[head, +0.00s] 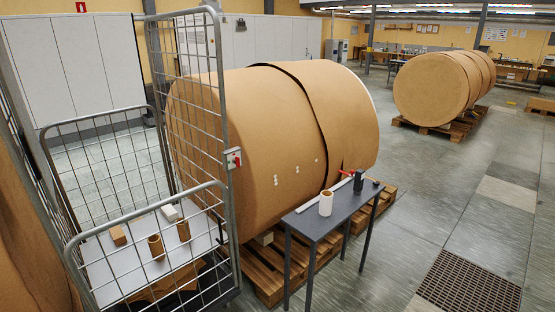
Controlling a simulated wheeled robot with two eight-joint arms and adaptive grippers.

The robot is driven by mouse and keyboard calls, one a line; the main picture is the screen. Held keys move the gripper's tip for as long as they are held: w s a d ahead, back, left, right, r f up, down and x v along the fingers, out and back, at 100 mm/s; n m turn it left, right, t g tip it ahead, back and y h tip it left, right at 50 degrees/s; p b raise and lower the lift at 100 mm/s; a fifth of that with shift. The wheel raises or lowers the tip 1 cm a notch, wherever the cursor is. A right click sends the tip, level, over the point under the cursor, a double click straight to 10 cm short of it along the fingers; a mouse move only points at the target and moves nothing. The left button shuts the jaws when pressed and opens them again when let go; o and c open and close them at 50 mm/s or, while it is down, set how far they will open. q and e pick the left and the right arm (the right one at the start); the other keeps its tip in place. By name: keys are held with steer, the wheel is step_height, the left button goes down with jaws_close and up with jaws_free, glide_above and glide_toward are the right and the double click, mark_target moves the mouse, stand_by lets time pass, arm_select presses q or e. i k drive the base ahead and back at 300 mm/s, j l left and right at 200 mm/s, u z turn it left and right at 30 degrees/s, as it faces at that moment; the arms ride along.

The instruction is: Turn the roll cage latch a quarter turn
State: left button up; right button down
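The roll cage (227,120), a grey wire-mesh cage, stands at the left, with its front and side mesh panels upright. A small red and white fitting (233,158) sits on its right front post; it looks like the latch, but its handle angle is too small to tell. Inside the cage a white shelf (115,268) carries a brown block (118,235), a white box (170,213) and two brown cardboard tubes (156,247). Neither of my grippers shows in the head view.
A huge brown paper roll (245,140) lies on a wooden pallet (268,283) right behind the cage. A narrow dark table (335,210) holds a white roll (326,203) and a dark tool. Another roll (430,90) lies farther back. Floor at the right is open, with a grate (470,285).

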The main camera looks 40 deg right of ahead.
mark_target(237, 161)
steer(key=z, duration=1.05)
